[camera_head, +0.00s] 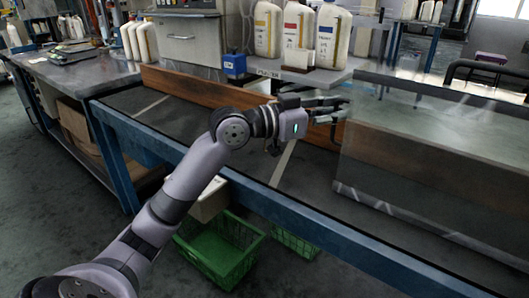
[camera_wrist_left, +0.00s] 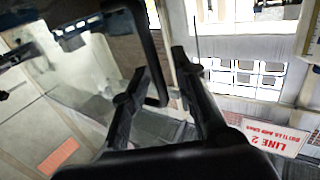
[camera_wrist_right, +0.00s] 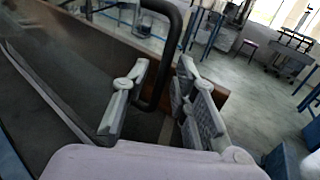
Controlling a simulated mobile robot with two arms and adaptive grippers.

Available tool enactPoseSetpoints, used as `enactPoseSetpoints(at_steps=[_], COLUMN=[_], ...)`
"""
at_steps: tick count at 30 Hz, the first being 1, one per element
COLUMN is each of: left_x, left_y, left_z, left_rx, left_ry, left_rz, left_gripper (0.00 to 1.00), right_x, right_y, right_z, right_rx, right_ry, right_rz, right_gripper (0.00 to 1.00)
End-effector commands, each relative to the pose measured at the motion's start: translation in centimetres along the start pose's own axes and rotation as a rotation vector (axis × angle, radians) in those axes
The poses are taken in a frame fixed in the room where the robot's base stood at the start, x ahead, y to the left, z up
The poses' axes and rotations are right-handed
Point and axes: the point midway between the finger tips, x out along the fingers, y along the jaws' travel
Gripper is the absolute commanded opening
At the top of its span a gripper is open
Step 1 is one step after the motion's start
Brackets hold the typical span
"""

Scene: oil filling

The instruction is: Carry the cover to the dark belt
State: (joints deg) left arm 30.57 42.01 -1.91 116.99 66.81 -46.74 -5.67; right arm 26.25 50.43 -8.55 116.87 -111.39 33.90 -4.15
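The dark belt (camera_head: 165,108) runs in a blue frame across the head view. My left gripper (camera_head: 345,108) is above the belt's far side, with its fingers apart. In the left wrist view my left gripper (camera_wrist_left: 162,62) is open, with nothing gripped. A see-through, box-like guard (camera_head: 440,130) stands at the right of the belt, close to my left fingers; I cannot tell whether it is the cover. My right gripper (camera_wrist_right: 163,62) shows in the right wrist view with its fingers apart and nothing gripped; it is not in the head view.
A brown board (camera_head: 200,90) edges the belt. Green crates (camera_head: 215,255) are below.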

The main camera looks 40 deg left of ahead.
Motion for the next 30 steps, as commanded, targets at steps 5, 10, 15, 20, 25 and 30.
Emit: enactPoseSetpoints(at_steps=[5, 10, 15, 20, 25, 30], left_x=[0.0, -1.3, -3.8, -5.9, -7.3, -8.0], left_y=[0.1, 0.0, 0.0, 0.0, 0.0, 0.0], left_z=[0.1, 0.2, 0.2, 0.2, 0.1, 0.0], left_rx=[-0.001, 0.0, -0.001, -0.002, -0.001, 0.0], left_ry=[-0.001, -0.003, -0.004, -0.004, -0.002, 0.0], left_rz=[0.003, 0.001, 0.0, 0.0, 0.0, 0.001], left_gripper=[0.27, 0.27, 0.27, 0.27, 0.27, 0.27], right_x=[0.0, 0.0, 0.0, 0.0, 0.0, -0.1], right_y=[0.1, 0.1, 0.1, 0.1, 0.1, 0.1], right_z=[0.0, 0.0, -0.1, 0.0, 0.0, -0.1], right_rx=[0.001, 0.001, 0.001, 0.001, 0.001, 0.001], right_ry=[0.0, 0.0, 0.001, 0.0, 0.0, 0.0], right_rz=[0.003, 0.003, 0.003, 0.003, 0.003, 0.003], right_gripper=[0.27, 0.27, 0.27, 0.27, 0.27, 0.27])
